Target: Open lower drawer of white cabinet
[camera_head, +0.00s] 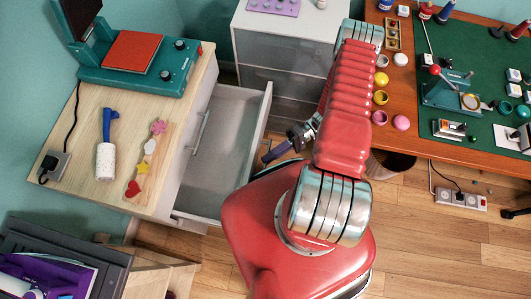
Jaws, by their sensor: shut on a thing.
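The white cabinet with a pale wooden top (85,130) stands at the left. Its lower drawer (215,150) is pulled well out to the right, and its empty grey-white inside shows. A bar handle (200,132) on the face above belongs to the shut upper drawer. My gripper (268,158) is at the outer side of the lower drawer's front (262,125), shut on its handle. The handle itself and the exact contact are hidden behind the gripper and the drawer front. My red arm covers the middle of the view.
A teal heat press (140,65), a blue-handled roller (106,145) and a strip of small shapes (150,160) lie on the cabinet top. A second white cabinet with grey drawers (280,75) stands behind. A crowded worktable (470,150) is at the right. Bare floor (450,250) shows at lower right.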

